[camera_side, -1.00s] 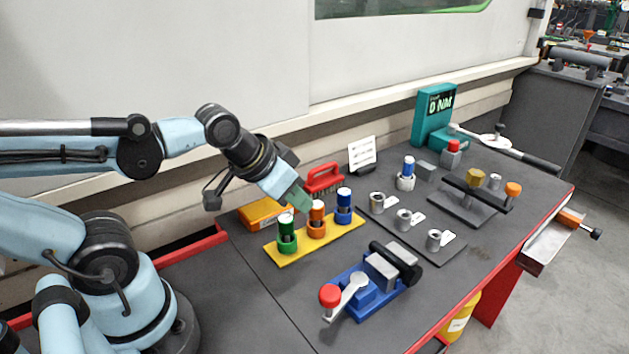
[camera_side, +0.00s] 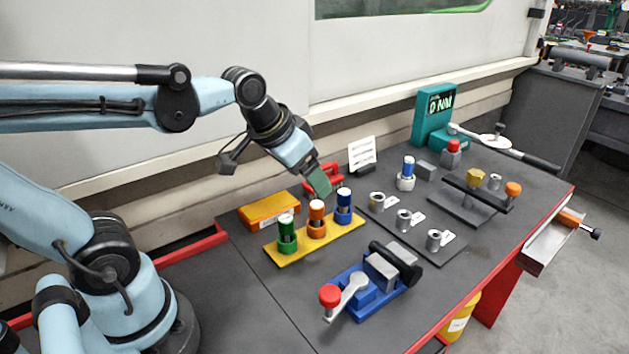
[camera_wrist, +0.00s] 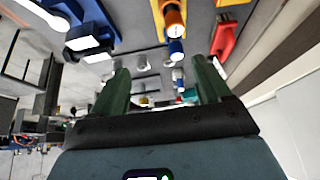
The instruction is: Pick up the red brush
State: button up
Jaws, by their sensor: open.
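The red brush (camera_side: 337,182) lies at the back of the bench, behind the row of green, orange and blue barrels. My gripper (camera_side: 320,184) is in front of it in the side view and covers part of it. In the wrist view the red brush (camera_wrist: 222,40) shows at the upper right, beyond and to the right of the fingers. My gripper (camera_wrist: 161,68) has its two green fingers apart with nothing between them. I cannot tell the exact gap between fingers and brush.
The yellow plate (camera_side: 291,248) with the three barrels stands in front of the brush. An orange box (camera_side: 268,210) lies to its left, and a white card stand (camera_side: 362,154) is close on its right. The wall runs behind. A blue fixture (camera_side: 360,292) sits nearer the front.

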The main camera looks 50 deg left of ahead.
jog(key=w+a+g, duration=0.2)
jog(key=w+a, duration=0.3)
jog(key=w+a+f+g, duration=0.1)
jog(key=w+a+g, duration=0.1)
jog(key=w+a, duration=0.3)
jog(key=w+a+g, duration=0.1)
jog(key=w+a, duration=0.4)
jog(key=shift+w+a+f+g, duration=0.35)
jog(key=shift+w+g, duration=0.05)
jog(key=shift+w+a+f, duration=0.1)
jog(key=shift+a+f, duration=0.25)
notch_tip(320, 180, down, 7)
jog(key=shift+r, duration=0.1)
jog(key=f, duration=0.4)
jog(key=shift+w+d, duration=0.25)
jog(key=shift+d, duration=0.1)
jog(key=shift+f, duration=0.6)
